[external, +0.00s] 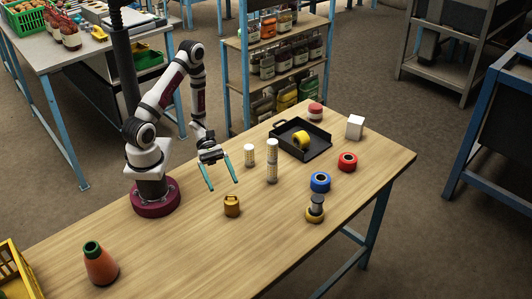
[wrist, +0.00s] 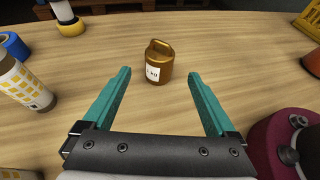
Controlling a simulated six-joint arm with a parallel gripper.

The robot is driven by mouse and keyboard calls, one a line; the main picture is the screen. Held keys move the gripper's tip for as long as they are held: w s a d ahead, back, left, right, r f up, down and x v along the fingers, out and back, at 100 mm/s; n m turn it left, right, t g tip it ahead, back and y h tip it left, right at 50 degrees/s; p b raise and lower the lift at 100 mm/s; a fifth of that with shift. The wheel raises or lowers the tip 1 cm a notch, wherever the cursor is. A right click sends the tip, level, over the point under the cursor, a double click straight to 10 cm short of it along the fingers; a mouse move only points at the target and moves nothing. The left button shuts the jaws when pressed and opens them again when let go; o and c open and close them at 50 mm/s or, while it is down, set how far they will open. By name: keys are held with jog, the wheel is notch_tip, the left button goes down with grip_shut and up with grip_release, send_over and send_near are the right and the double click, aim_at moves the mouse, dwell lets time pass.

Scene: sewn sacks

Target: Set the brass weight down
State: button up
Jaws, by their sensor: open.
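The brass weight (external: 232,206) stands upright on the wooden table, in front of my base and a little to its right. In the wrist view the brass weight (wrist: 158,64) shows a white label and a handle on top. It stands just beyond my fingertips, roughly between their lines, and neither finger touches it. My gripper (external: 223,186) is open and empty, above the table and behind the weight in the external view. Its two teal fingers are spread wide in the wrist view (wrist: 160,74).
A black tray (external: 318,153) holds a yellow roll (external: 302,141). Patterned cylinders (external: 272,160), a blue roll (external: 320,181), a red roll (external: 347,161), a white cube (external: 355,127) and a stacked yellow-based piece (external: 315,210) stand right. Table around the weight is clear.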

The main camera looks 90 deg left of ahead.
jog(key=s+d+r+m+g+y, duration=0.25)
jog(key=s+r+m+g, duration=0.2)
jog(key=m, duration=0.45)
jog(key=s+d+r+m+g+y, duration=0.25)
jog(key=r+m+g, duration=0.3)
jog(key=m, duration=0.35)
jog(key=s+a+r+m+t+y, duration=0.3)
jog(key=a+r+m+y, duration=0.2)
jog(key=m, duration=0.6)
jog(key=r+y, duration=0.2)
jog(key=y, duration=0.1)
jog(key=shift+a+t+y, duration=0.3)
